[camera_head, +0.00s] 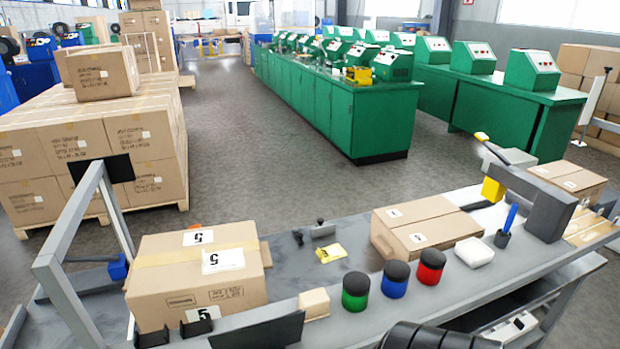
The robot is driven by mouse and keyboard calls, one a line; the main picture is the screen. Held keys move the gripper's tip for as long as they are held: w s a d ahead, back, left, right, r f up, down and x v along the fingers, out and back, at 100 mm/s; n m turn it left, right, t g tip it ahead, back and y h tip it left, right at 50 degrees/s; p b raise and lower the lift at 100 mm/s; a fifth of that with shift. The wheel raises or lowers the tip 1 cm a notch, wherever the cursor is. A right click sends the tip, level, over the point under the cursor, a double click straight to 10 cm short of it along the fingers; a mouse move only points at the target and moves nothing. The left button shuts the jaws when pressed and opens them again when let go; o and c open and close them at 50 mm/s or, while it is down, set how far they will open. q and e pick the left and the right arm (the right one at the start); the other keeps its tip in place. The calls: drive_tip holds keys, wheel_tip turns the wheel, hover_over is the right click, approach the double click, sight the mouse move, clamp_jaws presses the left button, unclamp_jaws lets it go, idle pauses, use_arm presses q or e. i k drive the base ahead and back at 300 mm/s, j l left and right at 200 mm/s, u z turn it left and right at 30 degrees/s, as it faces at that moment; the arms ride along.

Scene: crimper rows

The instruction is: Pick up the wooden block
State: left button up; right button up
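The wooden block (314,303) is a small, pale tan block with rounded edges. It sits on the grey workbench (300,260), near its front edge, between the large cardboard box on its left and the green-sided jar on its right. Nothing is touching it from above. Neither of my grippers can be made out. A black rounded part at the bottom edge, right of centre, looks like a piece of my own arm, with no fingers showing.
A taped cardboard box (197,277) stands left of the block. Black-lidded green (355,299) and blue (394,287) jars and a red jar (430,274) stand to the right. A flat carton (425,225) lies behind them. A dark panel (258,334) is in front at left.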

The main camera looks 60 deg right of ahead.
sight(316, 301)
drive_tip(key=k+z, duration=0.1)
drive_tip(key=z, duration=1.65)
drive_tip(key=i+l, duration=0.1)
drive_tip(key=l, duration=0.55)
